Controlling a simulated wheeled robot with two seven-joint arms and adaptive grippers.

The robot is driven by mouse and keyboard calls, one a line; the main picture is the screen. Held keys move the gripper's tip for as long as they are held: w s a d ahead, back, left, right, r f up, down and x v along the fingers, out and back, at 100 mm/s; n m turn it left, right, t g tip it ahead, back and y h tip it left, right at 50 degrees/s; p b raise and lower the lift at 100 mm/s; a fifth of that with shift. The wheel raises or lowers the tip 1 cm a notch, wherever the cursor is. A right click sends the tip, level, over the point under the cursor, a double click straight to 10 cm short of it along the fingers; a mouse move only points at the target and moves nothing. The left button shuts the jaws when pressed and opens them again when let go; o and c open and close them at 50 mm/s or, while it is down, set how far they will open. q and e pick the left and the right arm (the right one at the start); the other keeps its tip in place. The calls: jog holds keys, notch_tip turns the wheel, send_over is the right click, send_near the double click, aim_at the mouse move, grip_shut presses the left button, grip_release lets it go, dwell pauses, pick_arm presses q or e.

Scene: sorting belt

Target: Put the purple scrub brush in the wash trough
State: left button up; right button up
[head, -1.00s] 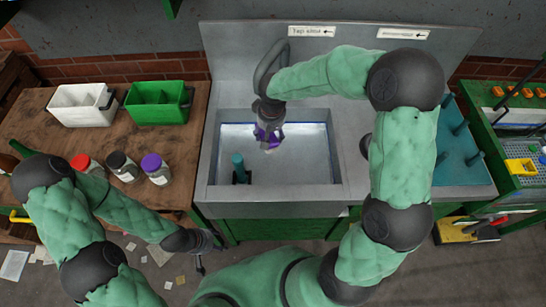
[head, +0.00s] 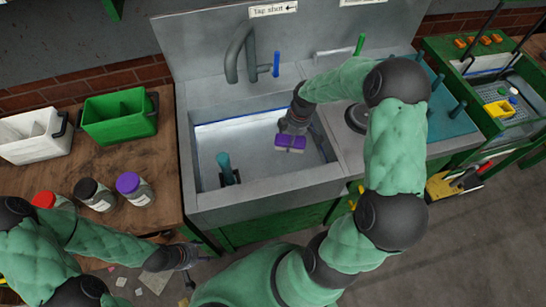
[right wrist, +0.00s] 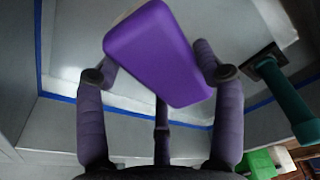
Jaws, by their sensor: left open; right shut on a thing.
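The purple scrub brush (head: 290,142) is held in my right gripper (head: 291,128), over the wash trough (head: 262,190). I cannot tell the exact gap between brush and trough floor. My left gripper (head: 186,260) is open and empty, low in front of the bench, away from the trough.
A teal upright handle (head: 225,168) stands in the trough's left part. A grey tap (head: 240,55) rises at the back. Green (head: 118,118) and white (head: 32,135) bins and several lidded jars (head: 133,188) stand on the left bench. A teal pegged rack (head: 440,122) is at right.

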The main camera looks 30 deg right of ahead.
aim_at(288, 158)
notch_tip(288, 158, down, 10)
jog(key=b, duration=0.3)
jog(key=shift+d+f, duration=0.1)
jog(key=shift+s+b, duration=0.1)
jog(key=shift+b, duration=0.2)
jog(key=shift+f, duration=0.2)
jog(key=o, duration=1.2)
jog(key=shift+r, duration=0.1)
jog(key=r+p, duration=0.1)
jog(key=r, duration=0.3)
jog(key=d+r+p, duration=0.1)
jog(key=r, duration=0.3)
jog(key=s+r+p, duration=0.1)
jog(key=r+p, duration=0.1)
jog(key=r, duration=0.2)
jog(key=shift+d, duration=0.2)
